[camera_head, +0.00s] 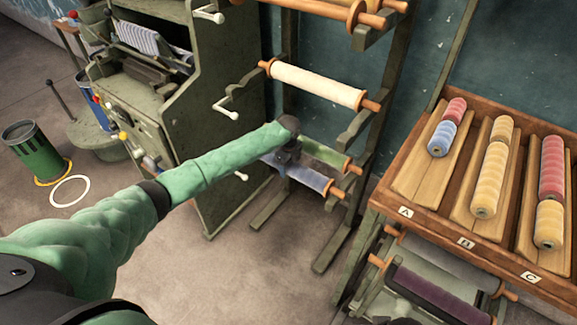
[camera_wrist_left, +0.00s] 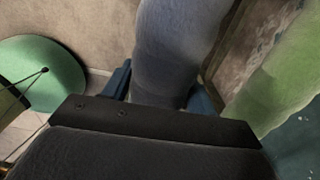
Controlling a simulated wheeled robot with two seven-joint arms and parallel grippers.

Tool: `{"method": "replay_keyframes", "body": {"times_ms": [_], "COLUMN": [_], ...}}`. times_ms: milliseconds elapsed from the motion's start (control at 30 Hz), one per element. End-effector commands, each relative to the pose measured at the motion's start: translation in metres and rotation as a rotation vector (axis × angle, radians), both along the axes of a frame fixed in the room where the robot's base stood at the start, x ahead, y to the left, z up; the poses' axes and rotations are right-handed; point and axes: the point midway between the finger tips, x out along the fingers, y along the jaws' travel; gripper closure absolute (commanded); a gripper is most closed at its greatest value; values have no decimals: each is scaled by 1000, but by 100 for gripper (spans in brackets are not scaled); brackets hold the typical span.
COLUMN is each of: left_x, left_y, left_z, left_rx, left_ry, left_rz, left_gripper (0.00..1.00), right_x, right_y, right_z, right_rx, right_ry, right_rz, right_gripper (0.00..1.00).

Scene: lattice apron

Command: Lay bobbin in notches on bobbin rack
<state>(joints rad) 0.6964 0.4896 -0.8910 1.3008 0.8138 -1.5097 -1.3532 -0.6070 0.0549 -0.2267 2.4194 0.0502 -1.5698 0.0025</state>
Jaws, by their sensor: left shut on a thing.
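My left gripper (camera_head: 286,163) reaches to the lower part of the bobbin rack (camera_head: 378,88). It is shut on a blue-grey bobbin (camera_head: 309,178) with an orange wooden end. In the left wrist view the bobbin (camera_wrist_left: 168,40) passes between the blue fingers of the gripper (camera_wrist_left: 163,90). A green bobbin (camera_head: 322,153) lies just behind it, roughly parallel, and also shows in the left wrist view (camera_wrist_left: 275,88). A cream bobbin (camera_head: 318,84) rests higher on the rack. The held bobbin's left end is hidden, and I cannot tell whether it touches the notches.
A grey-green machine (camera_head: 215,75) with white-knobbed cranks stands left of the rack. A wooden table (camera_head: 425,215) with yarn spools in trays is at right, with a grey roll and a purple roll (camera_head: 440,292) below. A green bin (camera_head: 35,155) stands left. Bare floor lies in front.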

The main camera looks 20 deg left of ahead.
Motion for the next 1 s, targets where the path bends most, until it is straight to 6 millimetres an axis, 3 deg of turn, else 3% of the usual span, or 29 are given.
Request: {"method": "replay_keyframes", "body": {"times_ms": [33, 67, 167, 600, 1000], "left_x": [0, 0, 0, 0, 1], "left_y": [0, 0, 0, 0, 0], "left_z": [1, 1, 1, 0, 61], "left_rx": [0, 0, 0, 0, 0], "left_ry": [-1, -1, -1, 0, -3], "left_rz": [0, 0, 0, 0, -1], "left_gripper": [80, 37, 17, 17, 17], "right_x": [0, 1, 1, -1, 2], "right_y": [0, 0, 0, -6, 2], "right_z": [0, 0, 1, 3, -12], "right_rx": [0, 0, 0, -17, 7], "right_ry": [-1, -1, -2, 16, -7], "right_rz": [0, 0, 0, -5, -2], "right_gripper": [64, 64, 64, 64, 64]}}
